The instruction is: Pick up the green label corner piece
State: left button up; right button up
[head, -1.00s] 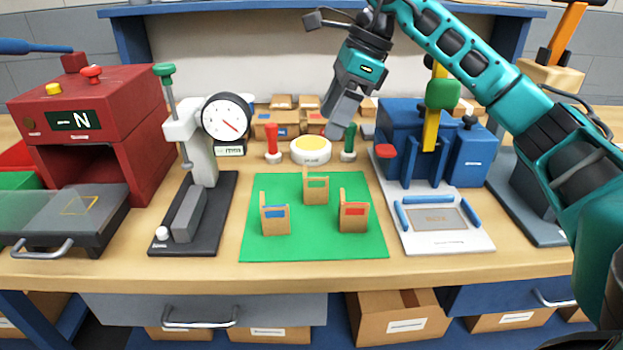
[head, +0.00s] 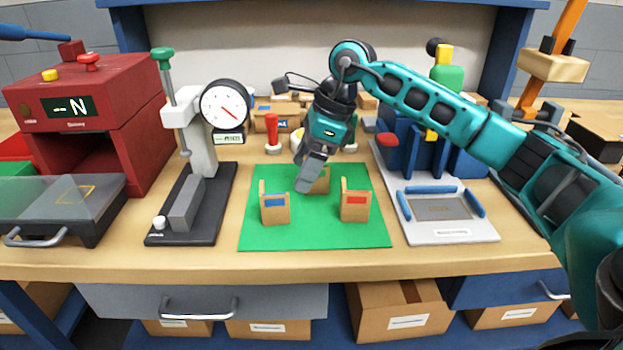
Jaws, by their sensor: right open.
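Three tan L-shaped corner pieces stand on the green mat (head: 315,235). The green label corner piece (head: 322,181) is the rear one; my right gripper hides most of it, including its label. The blue label piece (head: 274,209) stands front left and the red label piece (head: 355,206) front right. My right gripper (head: 308,178) is open, pointing down in front of or just above the rear piece; I cannot tell whether it touches it. My left gripper is not in view.
A dial gauge stand (head: 195,150) and a red press (head: 90,130) stand left of the mat. A blue fixture on a pale base plate (head: 450,230) stands to the right. Red-handled stamp (head: 272,135) and small boxes are behind. The mat's front is clear.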

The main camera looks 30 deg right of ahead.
jog(key=c, duration=1.1)
